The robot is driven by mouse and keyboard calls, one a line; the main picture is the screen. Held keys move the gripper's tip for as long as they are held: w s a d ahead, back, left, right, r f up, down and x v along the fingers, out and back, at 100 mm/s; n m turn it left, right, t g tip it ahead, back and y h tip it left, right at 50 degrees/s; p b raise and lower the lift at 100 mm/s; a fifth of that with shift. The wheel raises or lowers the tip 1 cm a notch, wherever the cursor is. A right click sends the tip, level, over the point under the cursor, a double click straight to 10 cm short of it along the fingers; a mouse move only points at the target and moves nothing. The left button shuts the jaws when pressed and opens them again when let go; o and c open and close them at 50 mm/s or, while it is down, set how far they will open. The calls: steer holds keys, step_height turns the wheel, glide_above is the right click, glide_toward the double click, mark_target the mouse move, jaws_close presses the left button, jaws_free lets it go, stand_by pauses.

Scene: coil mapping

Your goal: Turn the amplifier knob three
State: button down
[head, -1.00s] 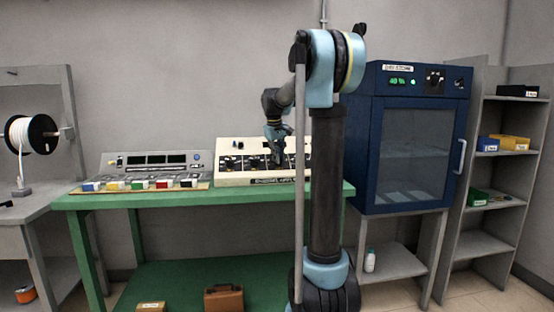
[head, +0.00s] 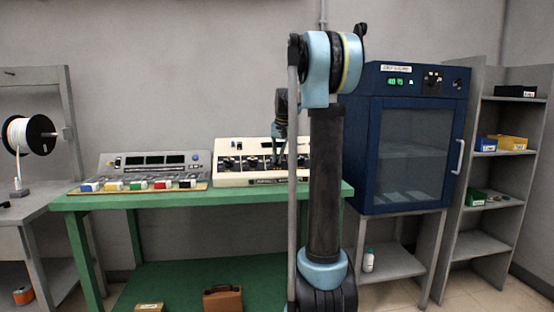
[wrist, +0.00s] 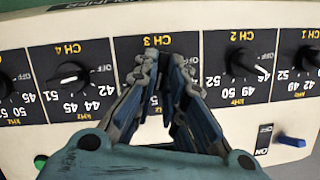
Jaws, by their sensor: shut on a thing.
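The cream amplifier (head: 232,182) stands on the right part of the green bench. Its panel (wrist: 222,95) shows upside down in the wrist view, with black knobs under yellow channel labels. My gripper (wrist: 166,62) is over the CH 3 section, with its fingers on either side of the CH 3 knob and shut on it. The fingers hide most of that knob and its scale, so its setting cannot be read. The CH 4 knob (wrist: 69,76) is left of my gripper and the CH 2 knob (wrist: 243,62) is right of it. In the head view my gripper (head: 276,160) points down at the panel.
A blue toggle (wrist: 291,141) and ON label are near the wrist view's lower right. A grey console (head: 160,160) with coloured blocks in front stands left on the green bench (head: 130,200). A blue cabinet (head: 370,150) and a grey shelf (head: 470,215) stand at the right.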

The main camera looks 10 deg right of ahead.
steer(key=shift+m, duration=0.3)
steer(key=c, duration=1.7)
jaws_free()
steer(key=shift+w, duration=0.1)
steer(key=shift+o, duration=0.2)
steer(key=v, duration=1.1)
steer(key=shift+d+r, duration=0.2)
steer(key=shift+r, duration=0.2)
